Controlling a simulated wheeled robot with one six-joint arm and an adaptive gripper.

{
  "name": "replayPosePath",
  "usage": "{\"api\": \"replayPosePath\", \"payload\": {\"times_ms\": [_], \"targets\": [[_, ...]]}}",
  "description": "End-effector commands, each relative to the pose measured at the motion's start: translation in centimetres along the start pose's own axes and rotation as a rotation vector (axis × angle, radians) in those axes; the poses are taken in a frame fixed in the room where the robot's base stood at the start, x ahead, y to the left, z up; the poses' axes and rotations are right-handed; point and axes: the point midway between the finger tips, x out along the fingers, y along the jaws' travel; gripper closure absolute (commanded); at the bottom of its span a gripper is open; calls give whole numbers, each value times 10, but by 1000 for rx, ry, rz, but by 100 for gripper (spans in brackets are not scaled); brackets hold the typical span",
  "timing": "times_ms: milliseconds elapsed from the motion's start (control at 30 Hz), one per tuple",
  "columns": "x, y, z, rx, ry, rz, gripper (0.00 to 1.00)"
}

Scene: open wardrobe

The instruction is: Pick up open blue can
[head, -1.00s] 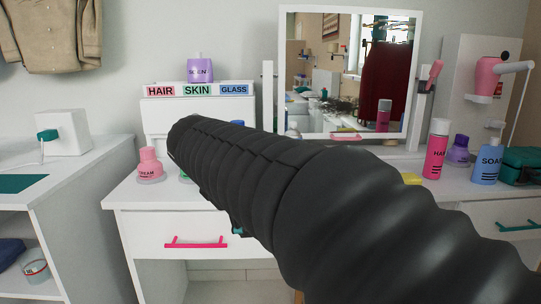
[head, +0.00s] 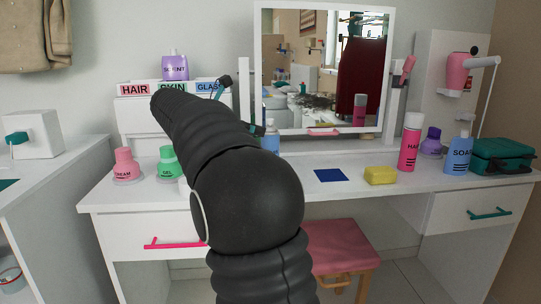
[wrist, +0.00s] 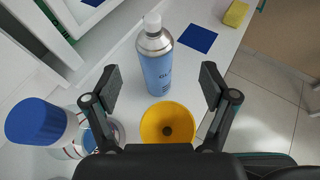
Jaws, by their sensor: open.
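The open blue can (wrist: 158,64) stands on the white dresser top in the wrist view, with a bare white nozzle on its silver shoulder and part of a dark label showing. My gripper (wrist: 161,84) is open, with one finger on each side of the can's lower part in the picture. I cannot tell if either finger touches it. In the head view a small part of a blue can (head: 270,141) shows behind my arm, which hides most of my gripper.
A yellow round thing with a dark centre (wrist: 167,122) and a blue-capped container (wrist: 35,122) are close by. A blue square (head: 331,175), yellow sponge (head: 380,175), green gel bottle (head: 168,161) and pink hair can (head: 411,145) are on the dresser. The mirror (head: 322,131) stands behind.

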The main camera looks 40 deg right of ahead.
Motion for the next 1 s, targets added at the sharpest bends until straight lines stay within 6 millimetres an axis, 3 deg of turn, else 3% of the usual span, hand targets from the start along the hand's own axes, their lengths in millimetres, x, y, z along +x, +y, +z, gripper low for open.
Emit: {"api": "replayPosePath", "payload": {"times_ms": [133, 467, 800, 1000], "targets": [[24, 0, -1, 1, 1, -2, 16], [43, 1, -1, 1, 1, 1, 16], [85, 6, -1, 2, 2, 0, 16], [88, 6, -1, 1, 2, 2, 16]]}}
